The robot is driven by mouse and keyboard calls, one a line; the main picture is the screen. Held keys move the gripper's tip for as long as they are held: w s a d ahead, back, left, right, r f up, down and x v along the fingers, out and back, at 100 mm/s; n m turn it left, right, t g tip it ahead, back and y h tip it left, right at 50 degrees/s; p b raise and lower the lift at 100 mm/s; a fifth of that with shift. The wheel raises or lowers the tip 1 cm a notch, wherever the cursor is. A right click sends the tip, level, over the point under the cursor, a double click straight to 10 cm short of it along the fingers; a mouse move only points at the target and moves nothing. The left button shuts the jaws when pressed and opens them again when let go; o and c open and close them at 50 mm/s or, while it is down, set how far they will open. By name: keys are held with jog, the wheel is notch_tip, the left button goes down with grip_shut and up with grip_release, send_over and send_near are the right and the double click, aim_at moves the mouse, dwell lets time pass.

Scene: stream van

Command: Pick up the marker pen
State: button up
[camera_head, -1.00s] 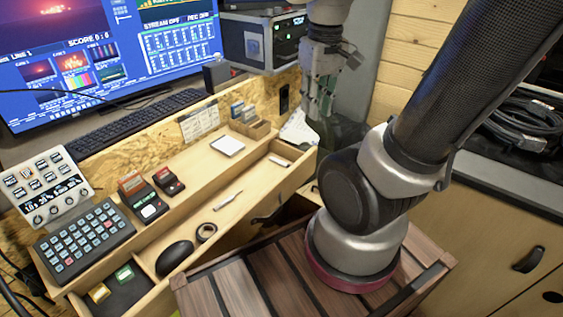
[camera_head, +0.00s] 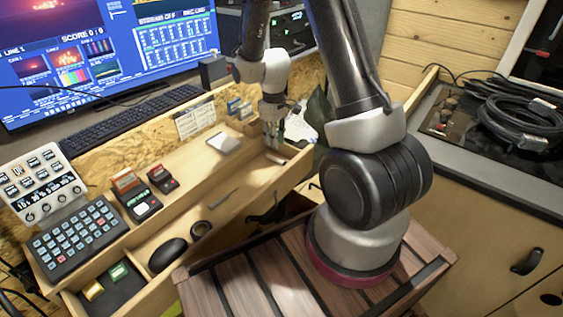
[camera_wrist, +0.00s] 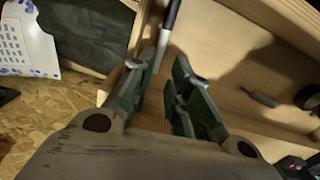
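The marker pen (camera_wrist: 164,38), with a black upper part and a pale lower part, lies in the drawer near its wall in the wrist view. In the head view it is a small pale piece (camera_head: 277,159) at the drawer's right end, partly hard to make out beside my gripper. My gripper (camera_wrist: 163,68) is open, with its green-grey fingers on either side of the pen's near end in the wrist view. I cannot tell whether they touch it. In the head view my gripper (camera_head: 272,146) points down over that end of the drawer.
A thin grey tool (camera_wrist: 262,98) and a dark tape roll (camera_head: 201,229) lie in the drawer. A black mouse (camera_head: 167,255) is further left. Wooden drawer walls (camera_wrist: 235,122) are close to the fingers.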

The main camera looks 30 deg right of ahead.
aim_at(274, 157)
notch_tip(274, 157, down, 7)
jog(key=shift+w+f, duration=0.15)
jog(key=shift+f, duration=0.05)
jog(key=c, duration=0.4)
